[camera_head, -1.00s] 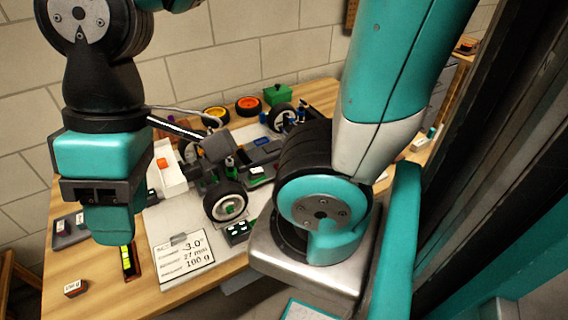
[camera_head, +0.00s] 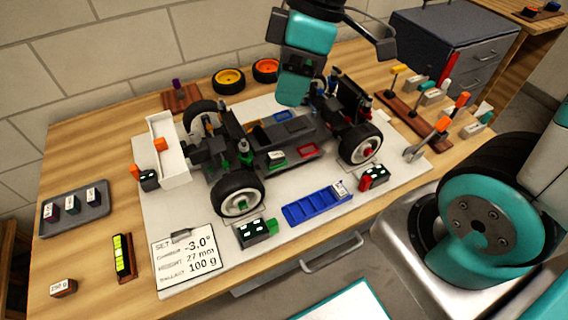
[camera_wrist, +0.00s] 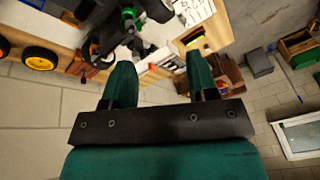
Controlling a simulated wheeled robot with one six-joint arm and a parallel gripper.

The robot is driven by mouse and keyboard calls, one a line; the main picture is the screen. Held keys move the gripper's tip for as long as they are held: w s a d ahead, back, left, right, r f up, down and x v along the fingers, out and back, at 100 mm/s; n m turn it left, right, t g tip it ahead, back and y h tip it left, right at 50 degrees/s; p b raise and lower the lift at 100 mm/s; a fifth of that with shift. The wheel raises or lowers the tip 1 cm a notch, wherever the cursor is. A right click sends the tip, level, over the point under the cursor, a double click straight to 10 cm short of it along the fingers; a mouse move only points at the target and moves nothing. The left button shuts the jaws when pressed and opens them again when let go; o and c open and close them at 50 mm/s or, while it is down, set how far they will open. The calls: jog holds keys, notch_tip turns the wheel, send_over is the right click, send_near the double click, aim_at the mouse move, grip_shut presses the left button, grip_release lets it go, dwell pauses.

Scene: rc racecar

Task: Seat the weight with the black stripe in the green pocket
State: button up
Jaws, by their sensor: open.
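The racecar chassis (camera_head: 250,135) stands on a pale board. Its floor has a blue-edged pocket (camera_head: 282,116), a red-edged pocket (camera_head: 308,150) and a green-edged pocket (camera_head: 277,163). A small white-topped block (camera_head: 278,153) shows at the green pocket; I cannot tell how it sits. Another white-topped block (camera_head: 340,187) is at the right end of a blue rack (camera_head: 312,208). No black stripe is readable on any block. My gripper (camera_head: 290,98) is over the chassis's far side, apparently empty. In the wrist view its fingers (camera_wrist: 160,80) are open and apart.
A grey tray (camera_head: 75,228) holds several labelled blocks at left. A loose block (camera_head: 64,288) lies at front left. A setup card (camera_head: 186,260) lies in front. A tool rack (camera_head: 412,115) and grey drawers (camera_head: 455,50) are at right.

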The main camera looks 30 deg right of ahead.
jog(key=w+d+f+n+b, duration=0.4)
jog(key=w+d+f+n, duration=0.2)
jog(key=w+f, duration=0.35)
send_over(275, 154)
jog(key=d, duration=0.2)
jog(key=shift+h, duration=0.3)
notch_tip(275, 154, down, 11)
jog(key=shift+s+d+r, duration=0.1)
jog(key=shift+r, duration=0.05)
jog(key=x, duration=0.5)
jog(key=shift+a+f, duration=0.25)
jog(key=shift+a, duration=0.1)
grip_shut()
